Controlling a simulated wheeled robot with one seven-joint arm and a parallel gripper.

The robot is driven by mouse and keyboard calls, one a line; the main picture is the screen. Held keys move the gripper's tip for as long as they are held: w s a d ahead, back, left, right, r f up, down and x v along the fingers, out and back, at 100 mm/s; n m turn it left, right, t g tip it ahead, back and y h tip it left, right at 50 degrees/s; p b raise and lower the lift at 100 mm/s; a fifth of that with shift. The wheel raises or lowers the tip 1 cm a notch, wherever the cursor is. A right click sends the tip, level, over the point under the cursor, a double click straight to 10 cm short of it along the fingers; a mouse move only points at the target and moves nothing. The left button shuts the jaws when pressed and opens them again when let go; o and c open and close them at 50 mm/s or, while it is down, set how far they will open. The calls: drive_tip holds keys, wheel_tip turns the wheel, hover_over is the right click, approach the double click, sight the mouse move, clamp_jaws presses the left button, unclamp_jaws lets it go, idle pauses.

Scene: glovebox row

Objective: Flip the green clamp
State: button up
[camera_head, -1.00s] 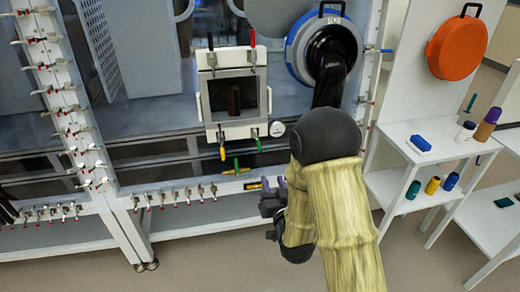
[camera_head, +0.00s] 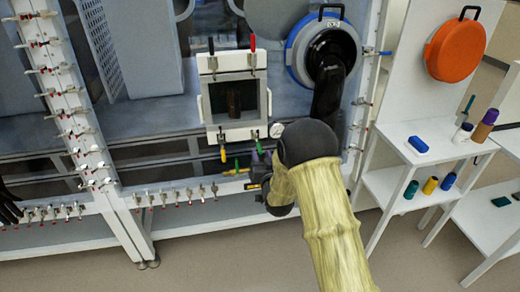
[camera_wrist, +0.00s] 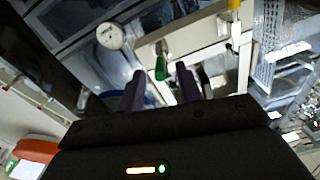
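The green clamp (camera_head: 258,146) is at the lower right corner of the white square port frame (camera_head: 212,112). Its green handle hangs down in the head view. In the wrist view the green handle (camera_wrist: 161,68) shows just beyond and between my fingertips. My gripper (camera_wrist: 160,82) is open, with two dark purple fingers apart. In the head view my gripper (camera_head: 262,160) is just below the green clamp, partly hidden by my wrist. I cannot tell whether a finger touches the handle.
A yellow-handled clamp (camera_head: 223,152) is at the port's lower left; black and red handles stand on top. A round gauge (camera_head: 277,130) is right of the green clamp. A green-handled valve (camera_head: 237,166) on a yellow pipe lies just below, close to my gripper.

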sight(260, 149)
drive_tip(key=shift+x, duration=1.65)
drive_tip(key=shift+s, duration=0.1)
clamp_jaws()
